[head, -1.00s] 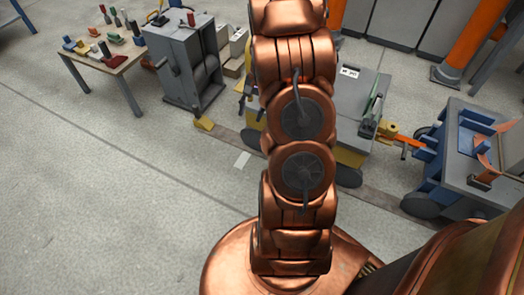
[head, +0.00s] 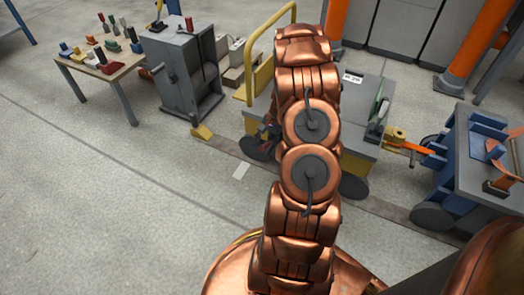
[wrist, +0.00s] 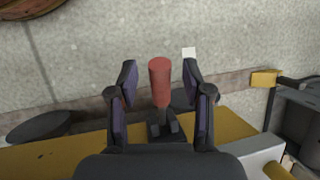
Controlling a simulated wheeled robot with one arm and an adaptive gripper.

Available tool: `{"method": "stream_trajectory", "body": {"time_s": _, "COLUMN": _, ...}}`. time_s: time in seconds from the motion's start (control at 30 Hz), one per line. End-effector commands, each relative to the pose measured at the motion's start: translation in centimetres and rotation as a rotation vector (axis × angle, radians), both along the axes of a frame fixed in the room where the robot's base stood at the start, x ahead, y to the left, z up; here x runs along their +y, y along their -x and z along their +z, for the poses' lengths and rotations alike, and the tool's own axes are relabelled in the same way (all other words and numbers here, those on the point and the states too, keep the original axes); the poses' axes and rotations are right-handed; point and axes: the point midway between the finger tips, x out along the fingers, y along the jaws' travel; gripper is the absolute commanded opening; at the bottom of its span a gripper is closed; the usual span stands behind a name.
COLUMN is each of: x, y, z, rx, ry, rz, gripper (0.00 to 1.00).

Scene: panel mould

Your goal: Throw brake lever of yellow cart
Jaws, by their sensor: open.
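The yellow cart (head: 358,152) stands beyond my arm in the head view, with a grey top, yellow sides and dark wheels. My arm hides its middle. In the wrist view, the brake lever (wrist: 160,84) has a red cylindrical grip on a dark base beside the cart's yellow edge (wrist: 55,155). My gripper (wrist: 158,76) is open with one finger on each side of the red grip. A gap shows on both sides, so neither finger touches it. In the head view my gripper (head: 266,136) is small and partly hidden at the cart's left end.
A yellow push rail (head: 262,62) rises at the cart's left end. A grey cabinet (head: 182,75) and a small table (head: 128,68) stand further left. A blue cart (head: 470,165) is coupled at right. Floor at the lower left is clear.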

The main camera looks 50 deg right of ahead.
Motion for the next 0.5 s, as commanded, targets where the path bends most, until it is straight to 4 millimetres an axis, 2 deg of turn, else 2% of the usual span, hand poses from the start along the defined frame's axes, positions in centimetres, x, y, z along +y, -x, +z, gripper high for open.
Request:
{"method": "stream_trajectory", "body": {"time_s": 0.03, "x": 0.3, "y": 0.0, "z": -0.7, "rx": 0.001, "ry": -0.001, "rz": 0.001, "gripper": 0.50}}
{"method": "stream_trajectory", "body": {"time_s": 0.2, "x": 0.7, "y": -0.2, "z": -1.7, "rx": -0.001, "ry": 0.000, "rz": 0.002, "gripper": 0.50}}
{"method": "stream_trajectory", "body": {"time_s": 0.5, "x": 0.9, "y": -0.2, "z": -1.8, "rx": 0.000, "ry": 0.000, "rz": 0.001, "gripper": 0.50}}
